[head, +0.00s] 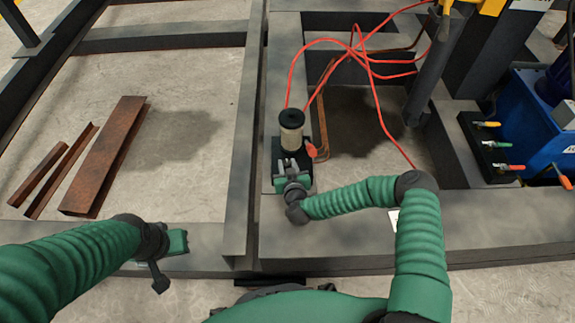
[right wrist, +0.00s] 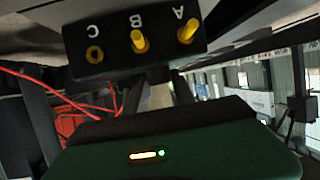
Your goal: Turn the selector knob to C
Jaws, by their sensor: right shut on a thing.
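A black box (head: 305,178) with a pale, black-capped cylinder (head: 291,130) stands on the grey beam in the head view. A red-orange handle (head: 311,150) sticks out at its right. In the right wrist view, the black panel (right wrist: 125,66) shows upside-down letters A, B and C. Yellow pegs stand by A (right wrist: 188,33) and B (right wrist: 138,41); an orange ring (right wrist: 95,54) is by C. My right gripper (head: 289,168) is at the box, shut on the selector knob, which its jaws hide. My left gripper (head: 172,258) hangs over the front beam, far left of the box; its jaws are unclear.
Red hoses (head: 370,75) loop behind the box. Rusty steel pieces (head: 108,155) lie on the floor at left. A blue machine (head: 535,125) with a coloured-valve block (head: 480,145) stands at right. A tall steel flange (head: 245,140) runs between the left floor and the box.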

